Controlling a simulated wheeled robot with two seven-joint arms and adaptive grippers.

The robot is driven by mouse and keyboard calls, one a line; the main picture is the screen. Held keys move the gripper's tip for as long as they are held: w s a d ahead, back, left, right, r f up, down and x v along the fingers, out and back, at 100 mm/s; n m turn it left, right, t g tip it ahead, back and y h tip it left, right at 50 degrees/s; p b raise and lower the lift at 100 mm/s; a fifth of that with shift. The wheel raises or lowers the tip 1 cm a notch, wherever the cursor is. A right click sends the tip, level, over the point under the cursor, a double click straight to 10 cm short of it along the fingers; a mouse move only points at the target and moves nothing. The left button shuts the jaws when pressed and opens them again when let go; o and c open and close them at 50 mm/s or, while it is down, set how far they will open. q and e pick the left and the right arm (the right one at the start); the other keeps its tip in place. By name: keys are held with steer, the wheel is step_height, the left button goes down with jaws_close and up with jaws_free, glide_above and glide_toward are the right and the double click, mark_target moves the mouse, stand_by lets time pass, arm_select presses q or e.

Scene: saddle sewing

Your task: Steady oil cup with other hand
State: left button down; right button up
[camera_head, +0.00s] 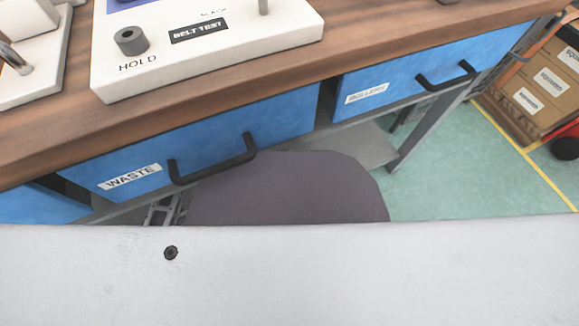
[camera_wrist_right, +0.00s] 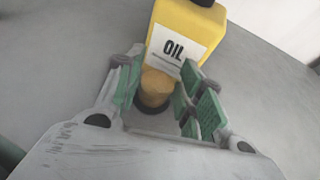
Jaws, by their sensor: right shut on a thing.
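In the right wrist view, a yellow oil container (camera_wrist_right: 188,28) with a white OIL label and a black cap stands out beyond my right gripper (camera_wrist_right: 157,88). Its fingers with green pads are closed around a darker yellow rounded part (camera_wrist_right: 155,86) with a dark ring at its near end. This part sits right below the label; I cannot tell whether it is one piece with the container. The container looks tilted in this view. Neither the container nor my grippers show in the head view. My left gripper is not in view.
A wooden workbench (camera_head: 60,128) crosses the head view, with a white belt test box (camera_head: 250,48) on top. Below are blue drawers marked WASTE (camera_head: 215,128) and ROLLERS (camera_head: 400,68) with black handles. Brown boxes (camera_head: 530,95) stand at the right. Green floor (camera_head: 460,165) is clear there.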

steer(key=o, duration=1)
steer(key=shift+s+d, duration=0.1)
steer(key=shift+d, duration=0.05)
steer(key=v, duration=1.1)
steer(key=shift+s+d+r, duration=0.15)
steer(key=shift+s+d, duration=0.05)
steer(key=shift+s, duration=0.05)
stand_by(0.4)
